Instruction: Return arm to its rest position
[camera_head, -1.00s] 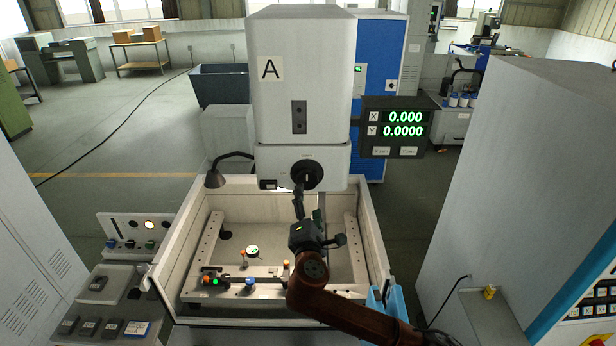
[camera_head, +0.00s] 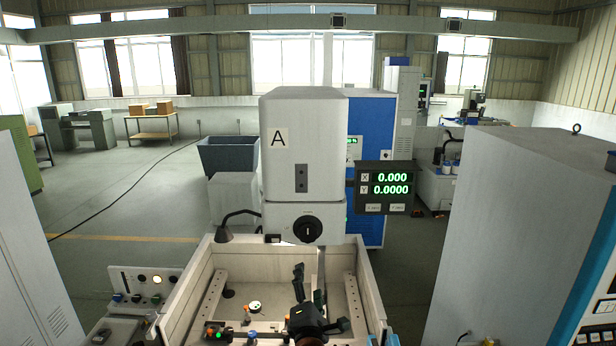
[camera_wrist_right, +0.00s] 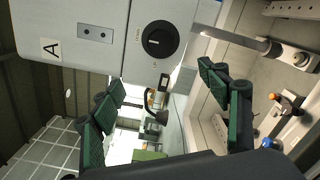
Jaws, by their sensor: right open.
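My right gripper (camera_head: 312,290) is above the open work tank (camera_head: 372,280), in front of the white machine head (camera_head: 303,150) marked A. Its fingers stand apart and it holds nothing. The wrist view also shows the right gripper (camera_wrist_right: 161,82) with its green-padded fingers spread wide and only background between them. The round black dial (camera_head: 307,229) on the machine head is above the gripper in the head view. The dial also shows in the wrist view (camera_wrist_right: 160,40), apart from the fingers. Most of my right arm is below the head view. My left gripper is not in view.
A readout (camera_head: 385,188) hangs right of the machine head. A dark lamp (camera_head: 223,233) stands at the tank's left rear. A button panel (camera_head: 143,285) is left of the tank, and a large grey cabinet (camera_head: 500,230) is close on the right. Open floor lies behind.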

